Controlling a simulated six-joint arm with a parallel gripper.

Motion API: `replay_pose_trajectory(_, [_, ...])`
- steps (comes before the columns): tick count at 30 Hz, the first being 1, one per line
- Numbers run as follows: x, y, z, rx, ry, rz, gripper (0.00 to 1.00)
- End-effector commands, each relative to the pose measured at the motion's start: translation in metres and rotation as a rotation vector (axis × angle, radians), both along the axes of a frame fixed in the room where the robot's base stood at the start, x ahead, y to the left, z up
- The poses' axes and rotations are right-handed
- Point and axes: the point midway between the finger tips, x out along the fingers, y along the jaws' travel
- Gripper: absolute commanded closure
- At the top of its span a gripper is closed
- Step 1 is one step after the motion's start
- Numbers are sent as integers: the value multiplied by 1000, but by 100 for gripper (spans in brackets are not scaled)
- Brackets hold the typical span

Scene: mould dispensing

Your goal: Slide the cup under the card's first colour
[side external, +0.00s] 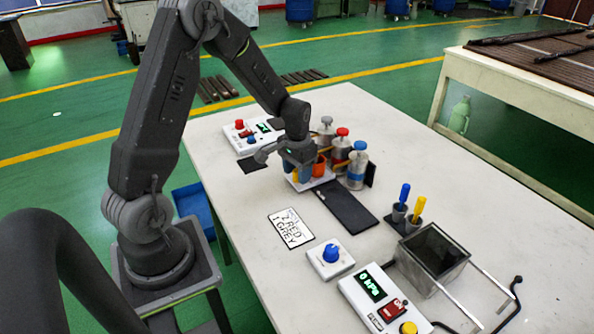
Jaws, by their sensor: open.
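The white card (291,228) lies on the table and reads "2 RED" above "1 GREY". Three dispensers stand in a row: one with a grey top (326,121), one with a red top (342,133) and one with a blue top (360,147). An orange cup (320,166) is in front of them, close against my gripper in the picture. My gripper (302,174) is open and points down beside the cup. Its fingers are small and partly hidden, so I cannot tell whether they touch the cup or stand around it.
A dark flat plate (347,207) lies before the dispensers. A blue-knob box (330,259), a gauge panel (377,301), an open metal bin (434,250) and two holders with blue and yellow tools stand nearer. Another control box (250,135) is behind my gripper. The table's left front is clear.

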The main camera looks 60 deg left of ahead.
Motion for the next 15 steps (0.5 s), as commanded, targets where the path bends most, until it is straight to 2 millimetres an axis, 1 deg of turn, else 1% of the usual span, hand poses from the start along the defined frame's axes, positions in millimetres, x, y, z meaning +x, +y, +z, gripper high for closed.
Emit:
replay_pose_trajectory(5, [0, 0, 1, 0, 0, 0, 50])
replay_pose_trajectory(8, [0, 0, 7, 0, -1, 0, 50])
replay_pose_trajectory(11, [1, 0, 21, 2, -3, 0, 50])
replay_pose_trajectory(15, [1, 0, 52, 4, -6, 0, 50])
